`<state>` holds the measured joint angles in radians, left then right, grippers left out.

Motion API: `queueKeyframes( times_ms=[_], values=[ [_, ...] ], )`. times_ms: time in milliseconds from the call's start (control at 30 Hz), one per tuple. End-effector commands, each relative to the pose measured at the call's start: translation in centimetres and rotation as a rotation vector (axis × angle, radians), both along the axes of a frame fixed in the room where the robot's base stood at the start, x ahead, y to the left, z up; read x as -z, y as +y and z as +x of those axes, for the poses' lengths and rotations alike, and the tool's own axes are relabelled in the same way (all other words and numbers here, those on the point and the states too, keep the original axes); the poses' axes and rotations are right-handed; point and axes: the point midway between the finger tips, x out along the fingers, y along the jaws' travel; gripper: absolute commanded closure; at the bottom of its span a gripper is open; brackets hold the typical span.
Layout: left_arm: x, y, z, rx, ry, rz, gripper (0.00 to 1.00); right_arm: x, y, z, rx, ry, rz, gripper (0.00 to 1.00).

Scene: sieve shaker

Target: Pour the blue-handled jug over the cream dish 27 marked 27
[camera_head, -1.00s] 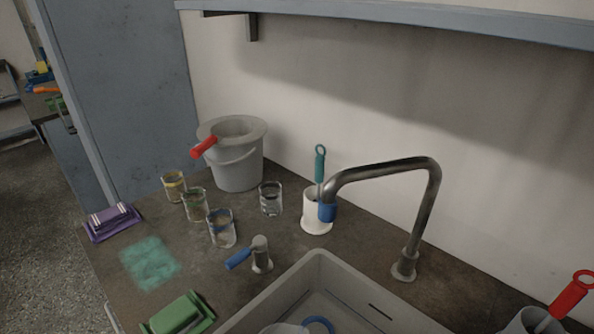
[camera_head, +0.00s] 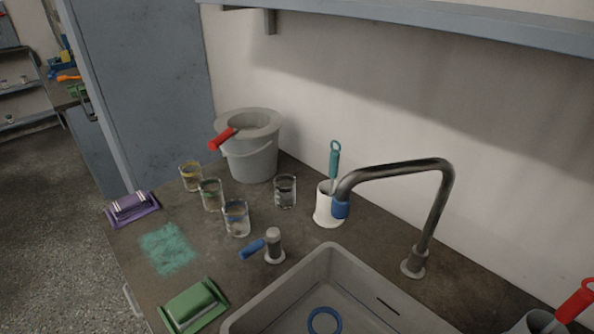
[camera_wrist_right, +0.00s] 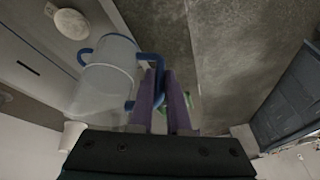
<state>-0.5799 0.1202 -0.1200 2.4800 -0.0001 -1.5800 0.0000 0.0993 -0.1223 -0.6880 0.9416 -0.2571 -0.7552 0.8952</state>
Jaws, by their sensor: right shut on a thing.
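The blue-handled jug (camera_wrist_right: 108,68) is a pale, see-through vessel with a blue handle (camera_wrist_right: 154,66). My right gripper (camera_wrist_right: 165,85) is shut on this handle in the right wrist view, with the jug's body to the left of the fingers. The jug appears tilted there, but its contents cannot be made out. A round cream thing (camera_wrist_right: 71,22) lies at the upper left of that view. No number is legible on it, so I cannot tell whether it is dish 27. Neither gripper shows in the head view.
A sink (camera_head: 331,252) holds a blue ring (camera_head: 324,320). A tall faucet (camera_head: 440,195) arches beside it. Several glass beakers (camera_head: 237,222), a grey bucket (camera_head: 252,158), a white holder (camera_head: 328,212) and a blue-handled tap (camera_head: 274,245) stand on the counter.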

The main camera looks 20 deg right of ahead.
Motion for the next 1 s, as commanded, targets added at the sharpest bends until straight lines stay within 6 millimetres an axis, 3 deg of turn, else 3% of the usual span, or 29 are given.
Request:
queueKeyframes(
  times_ms=[100, 433, 733, 1000],
  values=[
    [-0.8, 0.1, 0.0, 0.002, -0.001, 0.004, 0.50, -0.5, -0.7, 0.3, 0.004, 0.006, 0.055, 1.00],
    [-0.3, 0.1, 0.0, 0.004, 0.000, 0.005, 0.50, -0.6, -2.4, 0.7, 0.005, 0.038, 0.216, 1.00],
    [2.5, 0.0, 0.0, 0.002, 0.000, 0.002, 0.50, -0.4, -4.2, 1.2, 0.006, 0.068, 0.363, 1.00],
    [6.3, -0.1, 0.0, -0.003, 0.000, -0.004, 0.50, -0.4, -6.0, 1.6, 0.008, 0.096, 0.496, 1.00]
  ],
)
